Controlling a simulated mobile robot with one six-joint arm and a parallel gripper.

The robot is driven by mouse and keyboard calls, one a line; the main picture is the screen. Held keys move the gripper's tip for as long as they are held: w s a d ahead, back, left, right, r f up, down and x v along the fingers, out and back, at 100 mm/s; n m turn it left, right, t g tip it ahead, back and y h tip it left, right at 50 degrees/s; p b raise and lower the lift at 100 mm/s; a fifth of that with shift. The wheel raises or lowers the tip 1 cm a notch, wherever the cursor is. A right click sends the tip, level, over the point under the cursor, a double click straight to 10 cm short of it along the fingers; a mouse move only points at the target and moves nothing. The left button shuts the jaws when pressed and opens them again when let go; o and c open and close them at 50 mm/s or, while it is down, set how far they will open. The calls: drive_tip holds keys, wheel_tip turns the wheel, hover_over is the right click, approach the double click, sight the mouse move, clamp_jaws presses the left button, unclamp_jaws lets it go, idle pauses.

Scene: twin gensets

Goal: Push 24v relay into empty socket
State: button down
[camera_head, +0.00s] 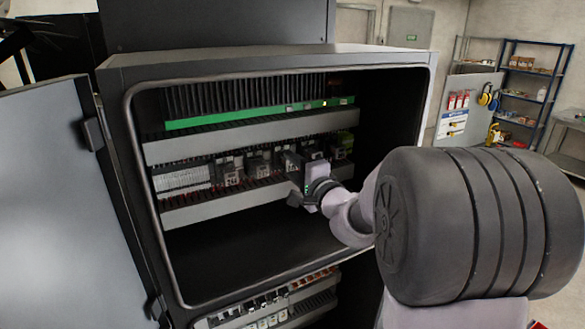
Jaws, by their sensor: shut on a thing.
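My gripper (293,166) reaches into the open cabinet (265,245) from the right, at the middle row of devices. It is shut on a small part, which I take to be the 24V relay; the gripper hides most of it. Several relays or sockets (233,174) stand in a row on the rail, left of and behind my gripper. I cannot tell which socket is empty, or whether the held part touches one.
Grey duct covers (240,202) run below and above the device row. The cabinet door (55,190) hangs open at the left. A green strip (250,115) lies above. More devices (265,308) sit in a lower opening. Shelves (525,90) stand far right.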

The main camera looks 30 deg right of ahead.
drive_tip(key=shift+w, duration=0.1)
idle(0.5)
drive_tip(key=c, duration=1)
unclamp_jaws()
drive_tip(key=shift+o, duration=0.2)
